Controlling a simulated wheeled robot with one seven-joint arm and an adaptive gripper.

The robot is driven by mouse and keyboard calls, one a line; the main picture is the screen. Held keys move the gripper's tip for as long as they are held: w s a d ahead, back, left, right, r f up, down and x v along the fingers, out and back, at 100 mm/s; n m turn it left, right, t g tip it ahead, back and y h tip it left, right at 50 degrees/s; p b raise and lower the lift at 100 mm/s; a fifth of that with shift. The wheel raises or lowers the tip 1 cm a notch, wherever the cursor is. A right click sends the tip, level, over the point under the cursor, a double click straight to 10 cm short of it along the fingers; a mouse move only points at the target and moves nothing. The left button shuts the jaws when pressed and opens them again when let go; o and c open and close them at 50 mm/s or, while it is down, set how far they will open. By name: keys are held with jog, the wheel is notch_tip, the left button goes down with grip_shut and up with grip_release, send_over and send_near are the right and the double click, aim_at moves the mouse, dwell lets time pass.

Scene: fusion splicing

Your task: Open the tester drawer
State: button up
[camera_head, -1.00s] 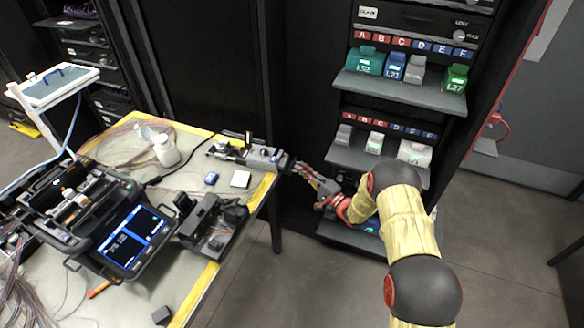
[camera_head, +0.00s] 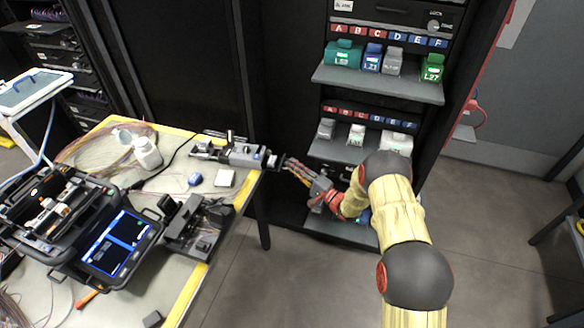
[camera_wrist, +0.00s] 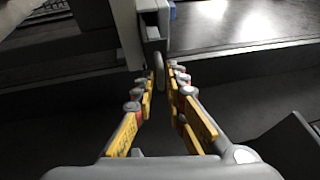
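A grey and black device (camera_head: 240,155), which looks like the tester, sits at the right edge of the work table, its dark end pointing at my gripper. My gripper (camera_head: 289,163) reaches left toward that end from in front of the rack. In the wrist view a light grey block (camera_wrist: 153,18) stands ahead, with a small grey upright tab (camera_wrist: 158,68) like a handle below it. The tab shows between the fingertips of my gripper (camera_wrist: 162,78), with a narrow gap on the right side. The fingers look parted; I cannot tell whether either touches the tab.
The table (camera_head: 207,262) also carries a splicer with a lit screen (camera_head: 120,243), a white bottle (camera_head: 147,152) and a dark fixture (camera_head: 195,225). The rack shelf (camera_head: 375,83) with coloured modules stands behind my arm. The floor (camera_head: 290,285) right of the table is clear.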

jog(key=v, duration=1.1)
jog(key=shift+s+d, duration=0.2)
jog(key=shift+s, duration=0.05)
jog(key=shift+f, duration=0.1)
